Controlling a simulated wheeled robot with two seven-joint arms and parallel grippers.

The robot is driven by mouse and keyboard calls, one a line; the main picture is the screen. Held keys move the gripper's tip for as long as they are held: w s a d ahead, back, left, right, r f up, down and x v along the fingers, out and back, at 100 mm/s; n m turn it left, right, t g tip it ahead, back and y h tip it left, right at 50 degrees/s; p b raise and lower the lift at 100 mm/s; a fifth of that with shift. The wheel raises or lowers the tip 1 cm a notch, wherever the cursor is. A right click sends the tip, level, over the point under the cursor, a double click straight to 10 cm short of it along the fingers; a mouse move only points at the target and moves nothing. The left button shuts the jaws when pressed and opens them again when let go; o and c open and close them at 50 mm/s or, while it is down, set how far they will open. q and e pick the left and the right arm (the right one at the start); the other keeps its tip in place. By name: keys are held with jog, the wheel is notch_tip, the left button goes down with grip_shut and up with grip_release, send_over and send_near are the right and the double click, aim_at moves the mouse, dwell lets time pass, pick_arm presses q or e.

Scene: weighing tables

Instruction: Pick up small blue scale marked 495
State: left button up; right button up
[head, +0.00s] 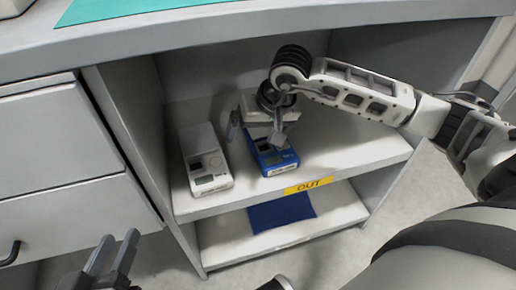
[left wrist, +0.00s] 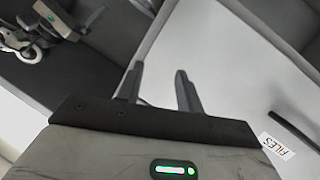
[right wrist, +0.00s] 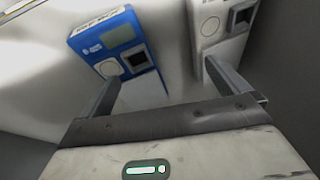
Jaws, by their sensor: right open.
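The small blue scale (head: 276,161) stands on the cabinet's upper shelf, partly hidden by my right gripper in the head view. The right wrist view shows its blue body (right wrist: 118,40), display and round button; its marking is not legible. My right gripper (head: 257,134) is over the scale, its fingers apart. In the right wrist view the open jaws (right wrist: 160,80) have one finger near the blue scale's lower end and the other near the white scale. Nothing is between them. My left gripper (head: 112,258) is open and empty, low in front of the drawers.
The shelf (head: 350,145) is clear to the right. A yellow OUT label (head: 308,186) marks its front edge. A dark blue flat item (head: 282,212) lies on the lower shelf.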

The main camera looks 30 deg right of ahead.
jog(key=n+h, duration=0.1)
jog(key=h, duration=0.1)
send_over(266, 131)
jog(key=s, duration=0.3)
jog(key=shift+w+a+t+b, duration=0.2)
jog(key=shift+a+t+b, duration=0.1)
jog(key=shift+b, duration=0.1)
jog(key=b+x, duration=0.2)
jog(key=x, duration=0.4)
jog(key=shift+s+d+f+b, duration=0.15)
jog(key=shift+b, duration=0.15)
jog(key=shift+f, duration=0.25)
pick_arm(q)
jog(key=shift+w+d+r+n+t+h, duration=0.3)
jog(key=shift+d+n+t+h, duration=0.15)
jog(key=shift+h, duration=0.35)
pick_arm(e)
jog(key=c, duration=1)
jog(key=shift+r, duration=0.1)
jog(key=shift+c, duration=0.4)
jog(key=shift+r, duration=0.15)
